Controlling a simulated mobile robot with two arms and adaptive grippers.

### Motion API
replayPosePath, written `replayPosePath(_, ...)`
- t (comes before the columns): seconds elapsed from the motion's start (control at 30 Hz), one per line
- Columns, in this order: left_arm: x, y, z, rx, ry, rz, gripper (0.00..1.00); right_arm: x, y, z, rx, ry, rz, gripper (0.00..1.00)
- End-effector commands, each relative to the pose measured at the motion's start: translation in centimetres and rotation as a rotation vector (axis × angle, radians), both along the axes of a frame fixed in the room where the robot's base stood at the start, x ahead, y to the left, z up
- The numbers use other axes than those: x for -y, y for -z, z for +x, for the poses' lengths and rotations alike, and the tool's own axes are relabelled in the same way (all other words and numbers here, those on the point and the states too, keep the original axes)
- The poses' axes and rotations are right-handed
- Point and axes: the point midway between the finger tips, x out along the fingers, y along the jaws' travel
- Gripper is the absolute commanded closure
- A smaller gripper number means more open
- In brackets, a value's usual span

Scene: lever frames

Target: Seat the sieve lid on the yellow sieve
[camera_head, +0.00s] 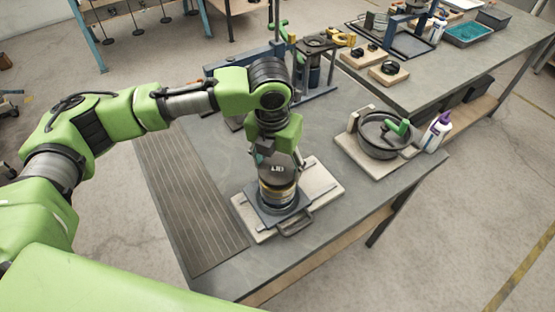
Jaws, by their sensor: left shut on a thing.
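My left gripper (272,153) points down over the sieve stack and is shut on the sieve lid (278,169), a grey piece marked LID. The yellow sieve (279,194) is right below the lid, a short round ring with a yellowish band. It stands on a dark square base (262,208) on a pale board. The gripper hides part of the lid, and I cannot tell whether the lid touches the sieve rim. My right gripper is not in view.
The pale board (325,185) lies on the grey table. To the right are a dark round pan (384,135) with a green handle and a white bottle (437,131). A press-like stand (315,65) is behind. The ribbed mat (185,200) at left is clear.

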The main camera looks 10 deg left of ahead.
Motion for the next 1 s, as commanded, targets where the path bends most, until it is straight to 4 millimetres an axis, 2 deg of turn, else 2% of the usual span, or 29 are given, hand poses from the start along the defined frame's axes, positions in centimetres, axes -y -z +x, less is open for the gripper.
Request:
replayPosePath(0.93, 0.02, 0.9, 0.03, 0.001, 0.0, 0.0, 0.63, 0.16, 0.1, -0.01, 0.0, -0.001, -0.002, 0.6)
replayPosePath(0.97, 0.02, 0.91, 0.03, 0.001, 0.0, 0.0, 0.36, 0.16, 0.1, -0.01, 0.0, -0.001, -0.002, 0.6)
replayPosePath(1.0, 0.02, 0.89, 0.03, 0.001, 0.0, 0.0, 0.25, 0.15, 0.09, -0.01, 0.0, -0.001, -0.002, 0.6)
